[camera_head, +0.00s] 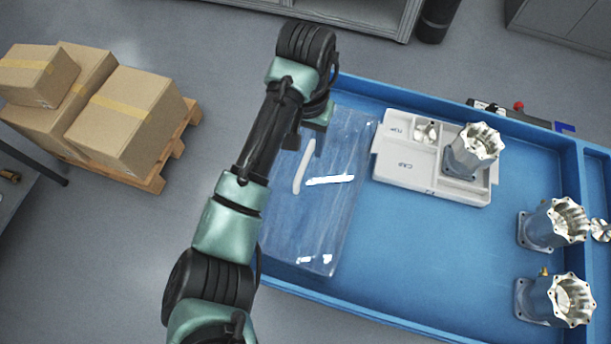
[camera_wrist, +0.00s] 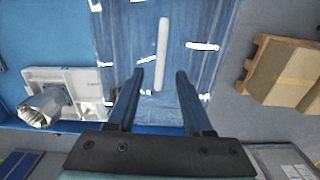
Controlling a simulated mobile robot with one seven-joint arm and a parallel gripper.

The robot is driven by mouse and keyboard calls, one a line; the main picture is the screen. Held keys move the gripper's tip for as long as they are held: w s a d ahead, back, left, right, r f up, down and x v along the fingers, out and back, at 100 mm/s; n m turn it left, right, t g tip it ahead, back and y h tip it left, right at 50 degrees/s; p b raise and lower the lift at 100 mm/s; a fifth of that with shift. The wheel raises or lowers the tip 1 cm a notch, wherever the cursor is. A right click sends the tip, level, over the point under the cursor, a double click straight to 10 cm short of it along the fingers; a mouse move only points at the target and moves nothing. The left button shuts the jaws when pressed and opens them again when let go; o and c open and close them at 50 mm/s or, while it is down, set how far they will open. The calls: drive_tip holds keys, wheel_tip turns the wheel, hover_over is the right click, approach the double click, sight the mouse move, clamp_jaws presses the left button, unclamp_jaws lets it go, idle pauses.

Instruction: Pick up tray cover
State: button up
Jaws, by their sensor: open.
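The tray cover is a clear, glossy plastic sheet (camera_head: 335,215) lying over the left end of the blue tray. It carries a white bar handle (camera_head: 304,165). My gripper (camera_head: 303,143) is over the far part of the cover, beyond the handle's far end, and partly hidden by my arm. In the wrist view the cover (camera_wrist: 198,62) fills the upper middle. The handle (camera_wrist: 162,50) runs upright there, its lower end between the fingertips of my gripper (camera_wrist: 160,74). The fingers are apart with nothing gripped. I cannot tell the height of the gap to the handle.
A white kit tray (camera_head: 405,172) with a metal housing (camera_head: 470,150) stands right of the cover. More housings (camera_head: 553,225) stand at the blue tray's right (camera_head: 440,260). Cardboard boxes (camera_head: 125,110) on a pallet are at left. The blue tray's middle is free.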

sight(305, 159)
drive_tip(key=shift+s+a+f+p, duration=0.1)
drive_tip(key=shift+f+p, duration=0.8)
drive_tip(key=shift+f, duration=2.95)
clamp_jaws()
drive_tip(key=shift+r, duration=0.1)
